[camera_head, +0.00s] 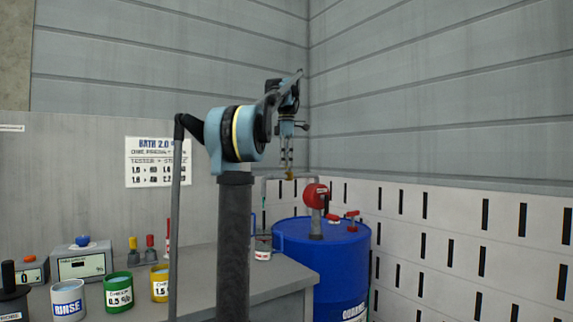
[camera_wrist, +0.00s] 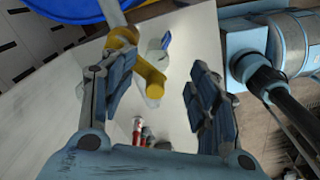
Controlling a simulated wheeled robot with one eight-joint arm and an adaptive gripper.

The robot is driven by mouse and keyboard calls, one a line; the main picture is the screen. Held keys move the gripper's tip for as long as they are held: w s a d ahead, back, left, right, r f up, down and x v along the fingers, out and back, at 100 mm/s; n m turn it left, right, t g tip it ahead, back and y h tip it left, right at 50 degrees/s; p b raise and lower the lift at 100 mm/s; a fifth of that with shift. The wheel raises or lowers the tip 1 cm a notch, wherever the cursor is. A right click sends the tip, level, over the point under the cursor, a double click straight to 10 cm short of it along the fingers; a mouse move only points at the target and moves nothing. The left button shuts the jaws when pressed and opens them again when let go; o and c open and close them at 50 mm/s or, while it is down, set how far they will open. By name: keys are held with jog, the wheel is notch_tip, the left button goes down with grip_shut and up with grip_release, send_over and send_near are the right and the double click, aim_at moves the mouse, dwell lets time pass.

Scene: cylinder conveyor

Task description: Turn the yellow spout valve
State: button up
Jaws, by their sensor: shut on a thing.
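The yellow spout valve (camera_wrist: 152,80) is in the wrist view at the end of a grey pipe (camera_wrist: 111,14). In the head view the valve (camera_head: 291,176) is a small yellow spot on the pipe above the blue drum. My gripper (camera_wrist: 161,72) has its two fingers on either side of the valve. The left finger overlaps the valve's edge, while the right finger looks apart from it in this view. In the head view my gripper (camera_head: 287,156) points down at the valve. The contact itself is partly hidden by the left finger.
A blue drum (camera_head: 340,270) with a red round part (camera_head: 315,196) on top stands right of the grey bench (camera_head: 270,285). A white cup (camera_head: 263,253) sits on the bench near the pipe. Labelled cups, such as the green one (camera_head: 118,291), stand at the left.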

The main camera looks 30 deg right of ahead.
jog(key=shift+w, duration=0.1)
jog(key=shift+c, duration=0.2)
jog(key=shift+w+a, duration=0.35)
jog(key=shift+w, duration=0.15)
jog(key=shift+c, duration=1.3)
jog(key=shift+w, duration=0.1)
jog(key=c, duration=0.4)
jog(key=shift+w+a, duration=0.25)
jog(key=shift+w, duration=0.4)
jog(key=shift+o, duration=0.3)
jog(key=shift+w, duration=0.15)
jog(key=shift+o, duration=0.3)
jog(key=shift+w, duration=0.4)
jog(key=o, duration=1.5)
